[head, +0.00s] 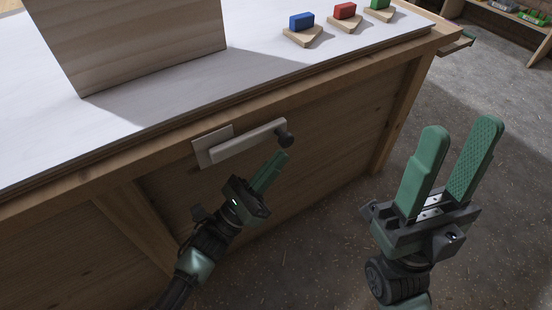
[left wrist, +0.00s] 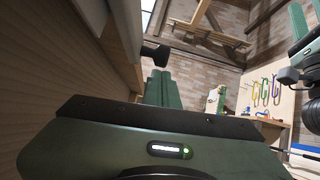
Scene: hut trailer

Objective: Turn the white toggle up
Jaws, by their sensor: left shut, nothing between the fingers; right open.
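The white toggle (head: 245,140) is a long pale lever on a white plate (head: 203,150) fixed to the bench's front side. It points right, roughly parallel to the bench edge, with a dark knob (head: 284,140) at its free end. In the left wrist view the knob (left wrist: 155,53) shows just beyond my fingertips. My left gripper (head: 281,158) is shut and empty, its tips close below the knob; whether they touch it I cannot tell. Its green fingers also show in the left wrist view (left wrist: 162,78). My right gripper (head: 464,128) is open and empty, over the floor at right.
The bench top (head: 150,132) overhangs just above the toggle. A wooden board (head: 135,40) stands on it. A blue block (head: 301,21), a red block (head: 345,11) and a green block (head: 380,3) sit on wooden bases at the back.

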